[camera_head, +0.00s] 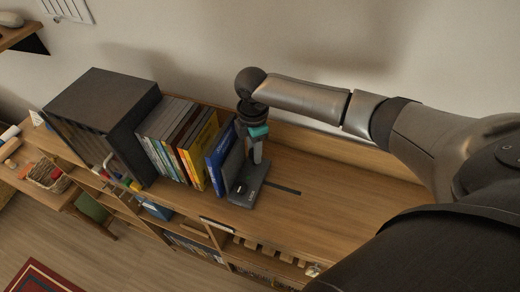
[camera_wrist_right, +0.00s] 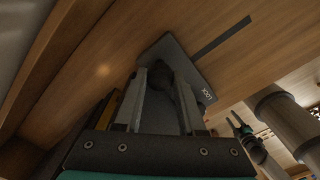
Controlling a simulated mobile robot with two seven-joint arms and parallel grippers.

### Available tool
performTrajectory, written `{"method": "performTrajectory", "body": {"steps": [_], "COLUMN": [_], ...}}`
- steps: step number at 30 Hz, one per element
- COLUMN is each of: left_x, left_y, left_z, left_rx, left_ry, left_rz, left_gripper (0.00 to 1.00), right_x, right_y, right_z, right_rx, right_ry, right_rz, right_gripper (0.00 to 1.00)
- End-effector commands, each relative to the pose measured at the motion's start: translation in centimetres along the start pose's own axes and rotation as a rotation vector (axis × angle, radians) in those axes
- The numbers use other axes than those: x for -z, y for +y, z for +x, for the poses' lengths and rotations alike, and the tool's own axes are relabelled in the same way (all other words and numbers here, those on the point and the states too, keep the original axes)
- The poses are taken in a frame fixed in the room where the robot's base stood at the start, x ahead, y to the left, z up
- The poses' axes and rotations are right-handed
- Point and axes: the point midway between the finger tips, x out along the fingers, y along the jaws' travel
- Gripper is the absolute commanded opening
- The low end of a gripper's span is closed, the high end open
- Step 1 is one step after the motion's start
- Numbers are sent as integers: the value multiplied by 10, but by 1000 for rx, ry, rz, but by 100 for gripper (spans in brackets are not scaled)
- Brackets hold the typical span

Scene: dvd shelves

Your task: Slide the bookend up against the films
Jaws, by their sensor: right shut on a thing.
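The bookend (camera_head: 247,194) is a dark grey L-shaped piece on the wooden shelf top, with its flat base towards the right and its plate upright. The films (camera_head: 182,142) stand in a row to its left, and the blue case (camera_head: 219,160) at the row's right end leans slightly. The plate is right beside the blue case; I cannot tell whether they touch. My right gripper (camera_head: 252,160) reaches down at the bookend and is shut on its plate. In the right wrist view the fingers (camera_wrist_right: 162,100) straddle the plate, with the bookend base (camera_wrist_right: 195,72) beyond.
A black box-shaped unit (camera_head: 98,105) stands left of the films. A dark strip (camera_head: 284,190) lies on the wooden top (camera_head: 330,190) right of the bookend. The top is otherwise clear there. A wall rises behind; lower shelves are in front.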

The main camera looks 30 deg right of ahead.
Motion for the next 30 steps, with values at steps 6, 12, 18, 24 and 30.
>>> {"method": "performTrajectory", "body": {"steps": [6, 12, 18, 24, 30], "left_x": [0, 0, 0, 0, 1], "left_y": [0, 0, 0, 0, 0], "left_z": [0, 0, 0, 0, -2], "left_rx": [0, 0, 0, 0, 0], "left_ry": [0, 1, 1, 1, 1], "left_rz": [0, 0, 0, 0, 0], "left_gripper": [51, 51, 51, 51, 51], "right_x": [0, 0, 0, 0, 0], "right_y": [0, 0, 0, 0, 1], "right_z": [0, 0, 0, -6, -42], "right_rx": [-1, -1, 0, -1, -6], "right_ry": [0, 0, 0, 1, 1], "right_rz": [-1, -1, -1, -1, -1], "right_gripper": [42, 65, 69, 69, 69]}}
